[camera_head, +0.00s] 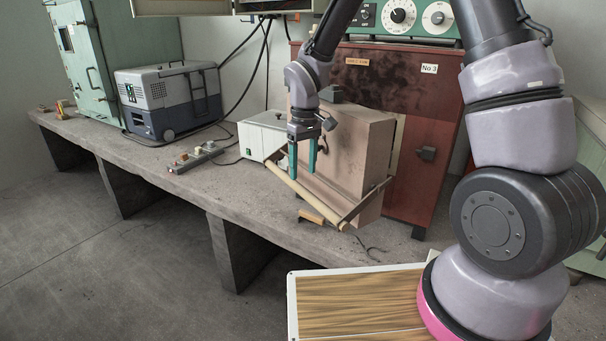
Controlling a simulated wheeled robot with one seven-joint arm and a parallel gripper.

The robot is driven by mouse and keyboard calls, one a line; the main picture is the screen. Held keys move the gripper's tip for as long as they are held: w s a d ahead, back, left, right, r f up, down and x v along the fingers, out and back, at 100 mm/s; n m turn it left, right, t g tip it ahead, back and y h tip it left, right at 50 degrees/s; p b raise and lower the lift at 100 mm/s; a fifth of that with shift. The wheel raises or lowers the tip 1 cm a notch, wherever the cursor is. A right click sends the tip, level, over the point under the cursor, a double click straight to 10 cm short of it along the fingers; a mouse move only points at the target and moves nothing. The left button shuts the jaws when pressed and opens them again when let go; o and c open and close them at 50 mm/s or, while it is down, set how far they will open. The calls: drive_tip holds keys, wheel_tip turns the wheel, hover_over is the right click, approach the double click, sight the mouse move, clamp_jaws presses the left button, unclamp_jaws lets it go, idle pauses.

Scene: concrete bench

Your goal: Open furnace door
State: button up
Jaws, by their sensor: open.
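The furnace (430,115) is a dark red cabinet at the back right, marked "No 3". Its door (352,150) is a thick, pale brown block standing out from the furnace front. I cannot tell its exact angle. A pale round handle bar (312,201) runs slantwise along the door's near lower side on a metal bracket. My gripper (302,175) points down with two teal fingers apart, just above the upper left part of the bar and left of the door. Whether the fingers touch the bar or door is unclear.
A small white box (262,137) stands close left of my gripper. A grey cool box (170,98) and a green cabinet (85,55) are further left on the concrete bench (120,150). A small yellowish block (311,217) lies below the bar. A wood-topped surface (355,302) is in front.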

wheel_tip(320, 180, up, 8)
drive_tip(key=shift+d+r, duration=0.15)
drive_tip(key=shift+r, duration=0.05)
drive_tip(key=shift+w, duration=0.1)
